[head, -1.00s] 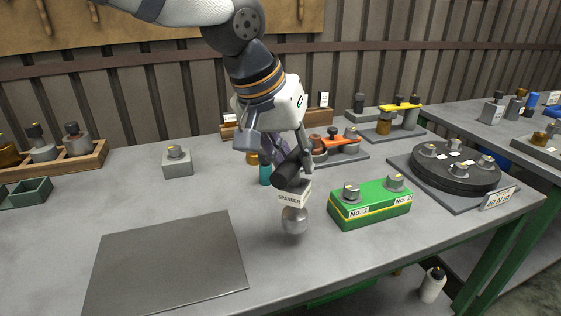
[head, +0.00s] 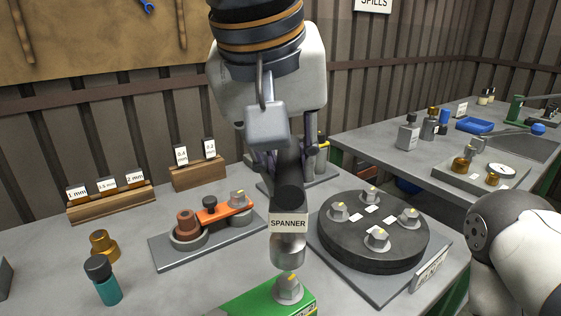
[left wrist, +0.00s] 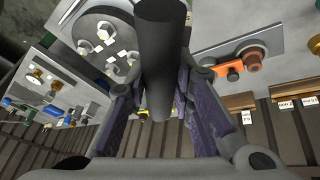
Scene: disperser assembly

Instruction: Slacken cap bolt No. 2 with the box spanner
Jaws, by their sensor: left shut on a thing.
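My left gripper (head: 290,160) is shut on the box spanner (head: 288,222), which has a black handle, a white SPANNER label and a grey metal socket. It holds the spanner upright, socket down. The green block (head: 258,300) is partly cut off at the bottom of the head view. Cap bolt No. 2 (head: 288,290) stands at its right end, directly below the socket in the picture. I cannot tell whether they touch. In the left wrist view the black handle (left wrist: 164,60) runs between the fingers (left wrist: 160,115). My right gripper is out of view.
A black round flange with several bolts (head: 372,235) stands close right of the spanner. An orange-linked fixture (head: 222,212) is to the left, with a teal bottle (head: 108,290) nearer. Wooden racks (head: 110,202) stand behind. A second bench (head: 400,155) is at the right.

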